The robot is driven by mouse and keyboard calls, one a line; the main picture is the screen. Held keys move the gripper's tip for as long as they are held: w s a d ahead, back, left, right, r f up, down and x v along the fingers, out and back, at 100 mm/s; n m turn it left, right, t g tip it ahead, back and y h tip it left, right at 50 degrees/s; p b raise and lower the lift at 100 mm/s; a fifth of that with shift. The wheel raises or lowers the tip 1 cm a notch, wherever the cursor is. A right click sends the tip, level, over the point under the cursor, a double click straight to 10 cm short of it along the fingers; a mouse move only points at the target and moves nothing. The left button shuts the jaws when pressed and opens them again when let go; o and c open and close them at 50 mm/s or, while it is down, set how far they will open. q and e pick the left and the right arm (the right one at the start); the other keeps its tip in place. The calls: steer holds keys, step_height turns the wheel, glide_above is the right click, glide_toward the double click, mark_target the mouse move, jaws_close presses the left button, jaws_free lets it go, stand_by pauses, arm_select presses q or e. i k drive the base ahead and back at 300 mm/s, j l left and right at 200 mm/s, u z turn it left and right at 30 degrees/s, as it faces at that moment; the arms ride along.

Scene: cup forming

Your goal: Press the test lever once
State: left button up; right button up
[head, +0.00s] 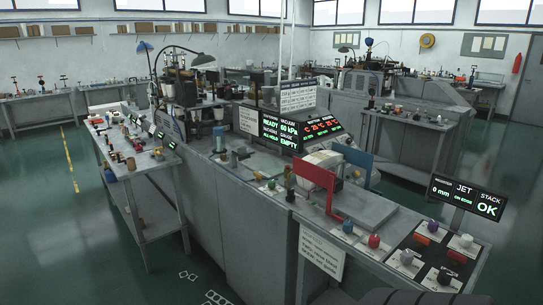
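I cannot tell for certain which control is the test lever; no label for it is readable. A dark upright handle (290,184) stands on the long grey counter (240,188), left of a red panel (316,180). Several small knobs stand on the counter's right end: a blue knob (347,227), a red knob (374,241), a purple knob (432,226) and a white knob (466,240). A grey knob (407,257) and a black knob (445,275) sit nearer the front. Neither of my grippers can be made out in the head view.
A screen (278,132) reads READY, 80 kPa and EMPTY. A right-hand display (467,196) reads 0 mm, JET and STACK OK. A blue panel (351,162) stands behind the red one. A side bench (128,155) holds small parts. Green floor (85,240) is open at left.

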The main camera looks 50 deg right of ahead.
mark_target(241, 158)
steer(key=z, duration=1.45)
